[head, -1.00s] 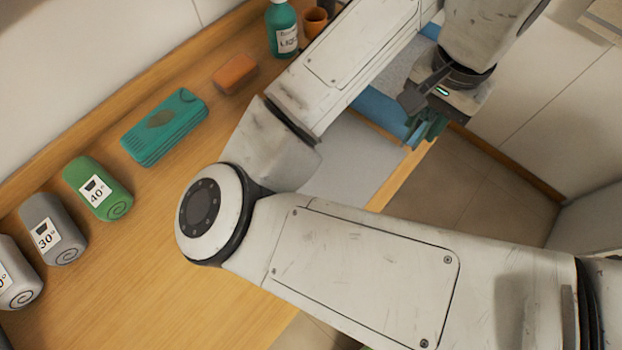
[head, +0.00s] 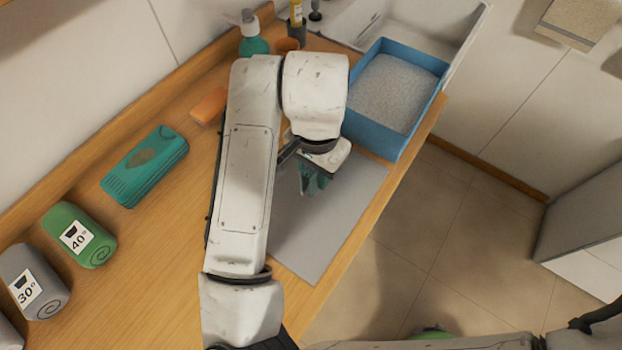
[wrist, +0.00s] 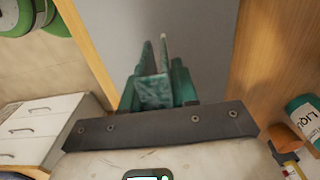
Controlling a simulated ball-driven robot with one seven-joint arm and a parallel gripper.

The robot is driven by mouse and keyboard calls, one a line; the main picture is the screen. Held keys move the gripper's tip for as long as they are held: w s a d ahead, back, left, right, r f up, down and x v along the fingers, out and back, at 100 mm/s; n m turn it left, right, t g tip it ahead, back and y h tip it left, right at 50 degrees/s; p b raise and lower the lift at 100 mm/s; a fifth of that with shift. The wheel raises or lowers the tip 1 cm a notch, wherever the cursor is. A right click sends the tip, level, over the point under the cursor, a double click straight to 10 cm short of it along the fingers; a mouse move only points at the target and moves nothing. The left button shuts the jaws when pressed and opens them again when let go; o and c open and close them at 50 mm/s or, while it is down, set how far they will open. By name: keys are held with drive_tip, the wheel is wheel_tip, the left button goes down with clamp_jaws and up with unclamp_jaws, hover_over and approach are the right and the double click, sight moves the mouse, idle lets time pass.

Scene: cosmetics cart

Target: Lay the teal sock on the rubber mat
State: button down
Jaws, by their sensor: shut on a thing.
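The teal sock (head: 317,184) hangs bunched in my gripper (head: 309,176), which is shut on it. In the wrist view the sock (wrist: 155,92) shows between and around the fingers. The rubber mat (head: 325,228) is a flat grey sheet on the wooden counter. My gripper and the sock are over the upper part of the mat in the head view. I cannot tell whether the sock touches it. The mat (wrist: 200,35) also lies beyond the fingers in the wrist view. My arm hides part of the mat's left side.
A blue tray of grey granules (head: 385,140) stands just beyond the mat. A teal stained pack (head: 145,165), an orange block (head: 209,106), a green roll (head: 80,235) and a grey roll (head: 32,283) lie left. A teal bottle (head: 253,42) stands behind. The counter's right edge drops to tiled floor.

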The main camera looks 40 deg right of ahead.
drive_tip(key=shift+w+a+f, duration=0.1)
drive_tip(key=shift+a+f, duration=0.05)
drive_tip(key=shift+f, duration=0.1)
drive_tip(key=shift+w+a+f, duration=0.1)
drive_tip(key=shift+f, duration=0.8)
drive_tip(key=shift+w+a+f, duration=0.1)
drive_tip(key=shift+f, duration=0.8)
drive_tip(key=shift+f, duration=0.2)
drive_tip(key=c, duration=0.9)
unclamp_jaws()
drive_tip(key=shift+o, duration=0.2)
wheel_tip(320, 180, up, 12)
drive_tip(key=shift+r, duration=0.25)
drive_tip(key=shift+s, duration=0.15)
